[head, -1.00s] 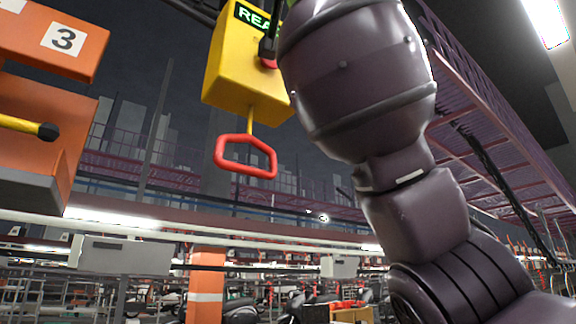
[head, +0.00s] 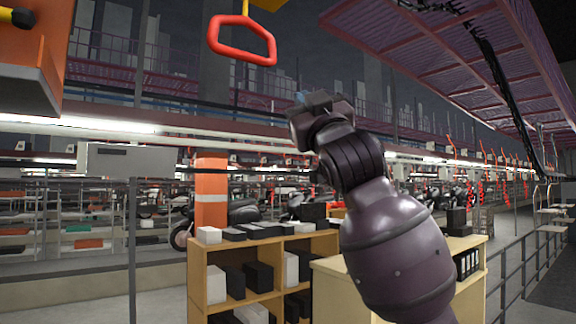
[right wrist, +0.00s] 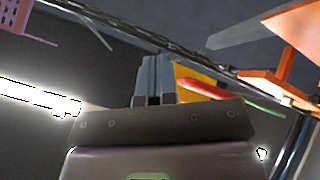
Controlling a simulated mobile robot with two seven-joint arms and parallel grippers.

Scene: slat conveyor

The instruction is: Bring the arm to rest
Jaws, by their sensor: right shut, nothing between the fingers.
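My right arm rises from the bottom of the head view, right of centre, and bends up and to the left. Its right gripper (head: 300,98) is small there, below and right of the red pull handle (head: 242,42), and clear of it. In the right wrist view the two blue-grey fingers (right wrist: 153,78) are together with nothing between them. The red handle also shows in the right wrist view (right wrist: 203,90), beyond the fingers to the right. My left gripper is not in view.
A shelf unit (head: 194,262) with dark and white boxes stands below. A wooden cabinet (head: 327,290) is beside it, partly behind my arm. An orange housing (head: 50,45) hangs at the upper left. A railing (head: 530,262) runs along the right. Open air surrounds the gripper.

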